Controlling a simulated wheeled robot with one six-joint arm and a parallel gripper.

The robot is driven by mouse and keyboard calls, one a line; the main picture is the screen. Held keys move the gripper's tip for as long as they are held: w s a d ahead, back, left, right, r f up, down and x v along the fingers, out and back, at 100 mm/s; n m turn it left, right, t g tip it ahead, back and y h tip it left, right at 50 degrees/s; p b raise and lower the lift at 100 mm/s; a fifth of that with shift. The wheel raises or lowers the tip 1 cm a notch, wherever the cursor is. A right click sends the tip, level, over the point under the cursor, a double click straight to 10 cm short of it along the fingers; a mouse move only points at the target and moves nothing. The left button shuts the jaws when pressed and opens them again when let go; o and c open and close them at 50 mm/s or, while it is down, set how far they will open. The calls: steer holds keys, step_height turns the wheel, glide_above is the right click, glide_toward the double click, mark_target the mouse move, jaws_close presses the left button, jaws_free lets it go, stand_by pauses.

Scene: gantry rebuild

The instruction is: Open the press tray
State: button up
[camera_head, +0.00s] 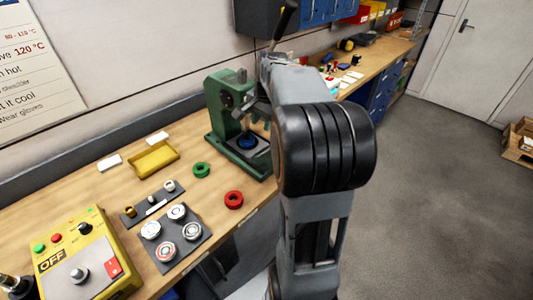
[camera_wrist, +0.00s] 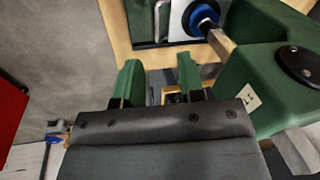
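The green press (camera_head: 222,105) stands on the bench in the head view, just left of my arm. A grey plate, which looks like the press tray (camera_head: 262,149), lies at its base with a dark blue ring (camera_head: 246,141) on it. In the wrist view the blue ring (camera_wrist: 203,18) sits on this pale plate (camera_wrist: 178,22) at the top, beside the green press body (camera_wrist: 270,75). A thin metal bar (camera_wrist: 157,18) shows left of the plate. My gripper (camera_wrist: 159,78) has its two green fingers apart with nothing visible held between them. My arm partly hides the press's right side.
The bench (camera_head: 110,190) also holds a yellow tray (camera_head: 153,157), a green ring (camera_head: 202,170), a red ring (camera_head: 234,199), a dark plate with several round parts (camera_head: 180,265) and a yellow control box (camera_head: 90,255) marked OFF. Open floor (camera_head: 430,200) lies to the right.

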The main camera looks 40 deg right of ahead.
steer(key=m, duration=0.2)
glide_toward(267, 151)
steer(key=x, duration=0.8)
steer(key=shift+w+a, duration=0.1)
steer(key=shift+w, duration=0.1)
jaws_close()
